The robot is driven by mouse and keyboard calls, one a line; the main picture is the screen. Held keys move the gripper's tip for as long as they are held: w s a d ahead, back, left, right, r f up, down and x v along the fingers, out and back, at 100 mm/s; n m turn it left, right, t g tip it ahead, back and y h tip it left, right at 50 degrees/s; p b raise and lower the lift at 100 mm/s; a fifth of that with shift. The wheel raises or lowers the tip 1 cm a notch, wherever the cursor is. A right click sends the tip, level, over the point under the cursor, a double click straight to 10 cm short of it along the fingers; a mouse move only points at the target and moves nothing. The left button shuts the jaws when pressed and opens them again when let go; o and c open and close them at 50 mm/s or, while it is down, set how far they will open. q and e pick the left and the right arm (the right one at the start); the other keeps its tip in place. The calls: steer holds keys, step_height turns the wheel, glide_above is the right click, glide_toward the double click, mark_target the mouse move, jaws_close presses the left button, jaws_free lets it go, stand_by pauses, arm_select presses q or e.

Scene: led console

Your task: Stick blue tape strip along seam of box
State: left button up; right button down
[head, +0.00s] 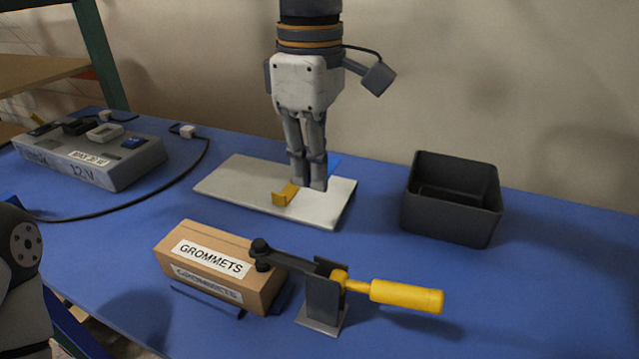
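The box (215,244) is brown cardboard with a white GROMMETS label and sits at the front, left of centre. A dark clamp arm with a black tip presses at its right end. My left gripper is out of view; only part of my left arm shows at the left edge.
The toggle clamp (323,300) has a yellow handle reaching right. The white board (235,184) carries a yellow bracket (285,195). A black bin (450,213) stands at right. A grey power console (90,155) with a cable is at left. Blue table (540,290) is clear at right.

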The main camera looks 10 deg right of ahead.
steer(key=s+a+r, duration=0.4)
steer(key=s+r, duration=0.5)
steer(key=shift+s+r, duration=0.15)
steer(key=shift+r, duration=0.05)
